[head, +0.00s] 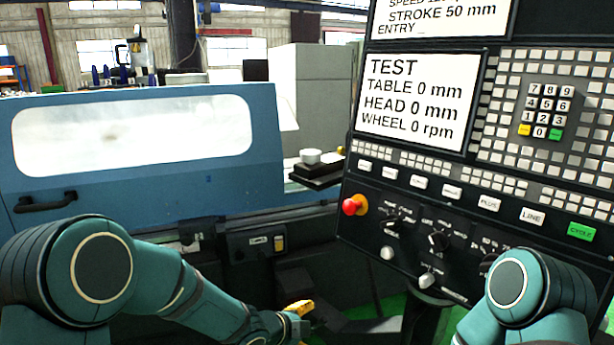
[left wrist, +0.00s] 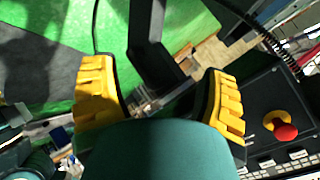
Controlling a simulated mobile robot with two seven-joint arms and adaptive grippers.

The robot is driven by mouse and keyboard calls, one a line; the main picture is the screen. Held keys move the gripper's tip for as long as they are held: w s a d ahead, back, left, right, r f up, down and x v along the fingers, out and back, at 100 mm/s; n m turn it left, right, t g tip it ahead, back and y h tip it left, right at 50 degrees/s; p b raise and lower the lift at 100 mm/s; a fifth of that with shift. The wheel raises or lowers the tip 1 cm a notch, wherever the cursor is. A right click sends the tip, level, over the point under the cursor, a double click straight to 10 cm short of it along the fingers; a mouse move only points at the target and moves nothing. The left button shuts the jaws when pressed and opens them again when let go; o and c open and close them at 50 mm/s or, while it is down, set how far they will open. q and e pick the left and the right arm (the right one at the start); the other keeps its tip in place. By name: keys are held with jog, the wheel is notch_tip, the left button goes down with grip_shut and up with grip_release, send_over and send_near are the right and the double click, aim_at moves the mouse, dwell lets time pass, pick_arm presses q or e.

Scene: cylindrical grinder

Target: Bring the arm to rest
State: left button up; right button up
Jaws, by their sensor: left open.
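My left gripper (head: 300,315) is low in the middle of the head view, at the end of my green left arm. One yellow finger shows there, below and left of the control panel (head: 345,225). In the left wrist view both yellow fingers of the left gripper (left wrist: 160,100) stand wide apart, with nothing held between them. Part of my right arm shows at the bottom right of the head view, in front of the panel's lower edge. My right gripper is out of view.
The blue grinder door (head: 240,180) with its window and black handle (head: 45,202) fills the left. A red emergency stop (head: 352,205) sticks out at the panel's left edge and shows in the left wrist view (left wrist: 284,132). A white round part (head: 311,156) sits on a dark ledge.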

pick_arm(q)
jog(key=s+a+f+n+g+y, duration=0.2)
jog(key=s+a+f+n, duration=0.3)
jog(key=s+f+n, duration=0.4)
jog(key=s+a+f+n+g+y, duration=0.1)
jog(key=s+a+f+n+g, duration=0.2)
jog(key=s+f+n, duration=0.7)
jog(key=s+a+n, duration=0.2)
jog(key=s+n, duration=0.1)
jog(key=s, duration=0.1)
jog(key=shift+s+a+g+y, duration=0.25)
jog(key=shift+s+g+y, duration=0.05)
jog(key=shift+s+y, duration=0.1)
jog(key=shift+r, duration=0.1)
